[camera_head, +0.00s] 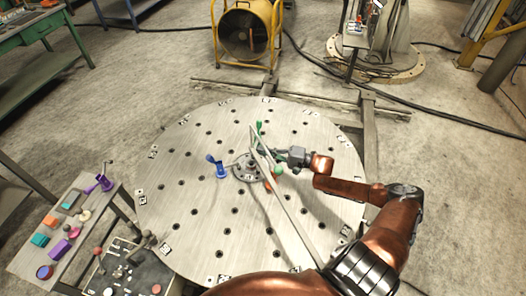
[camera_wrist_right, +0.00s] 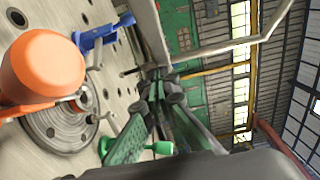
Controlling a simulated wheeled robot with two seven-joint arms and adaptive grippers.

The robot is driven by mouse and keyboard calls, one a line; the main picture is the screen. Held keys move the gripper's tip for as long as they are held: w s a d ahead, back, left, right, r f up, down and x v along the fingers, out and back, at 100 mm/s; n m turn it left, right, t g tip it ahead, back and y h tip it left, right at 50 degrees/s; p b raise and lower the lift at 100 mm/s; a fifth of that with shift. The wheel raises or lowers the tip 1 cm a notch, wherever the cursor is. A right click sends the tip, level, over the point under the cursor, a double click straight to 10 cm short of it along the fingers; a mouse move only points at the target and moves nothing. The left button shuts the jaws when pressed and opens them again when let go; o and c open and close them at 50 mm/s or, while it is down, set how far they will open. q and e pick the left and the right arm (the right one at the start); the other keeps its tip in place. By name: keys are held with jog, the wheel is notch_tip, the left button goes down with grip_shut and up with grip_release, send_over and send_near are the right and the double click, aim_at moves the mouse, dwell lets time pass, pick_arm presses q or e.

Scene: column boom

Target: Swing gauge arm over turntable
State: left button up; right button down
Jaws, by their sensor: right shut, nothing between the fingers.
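The round grey turntable (camera_head: 190,215) fills the middle of the head view, with rows of dark holes. The gauge arm (camera_head: 294,222), a long pale bar, slants over it from the lower right to just above the hub (camera_head: 246,168). My right gripper (camera_head: 280,155) is shut and empty, close to the right side of the bar near its far end; I cannot tell whether they touch. In the right wrist view the shut fingertips (camera_wrist_right: 162,88) are near a pale bar (camera_wrist_right: 150,35). My left gripper is not in view.
A blue clamp (camera_head: 220,167) stands left of the hub; green parts (camera_head: 258,128) are near the bar's end. An orange piece (camera_wrist_right: 42,66) is close in the wrist view. A side table (camera_head: 28,262) with coloured parts is at left; a yellow fan (camera_head: 245,32) stands behind.

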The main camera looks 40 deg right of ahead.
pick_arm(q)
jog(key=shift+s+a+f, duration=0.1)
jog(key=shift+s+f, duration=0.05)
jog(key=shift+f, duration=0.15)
pick_arm(e)
jog(key=w+d+v, duration=0.1)
jog(key=d+v, duration=0.1)
jog(key=v, duration=1)
jog(key=shift+s+d, duration=0.15)
jog(key=shift+s, duration=0.05)
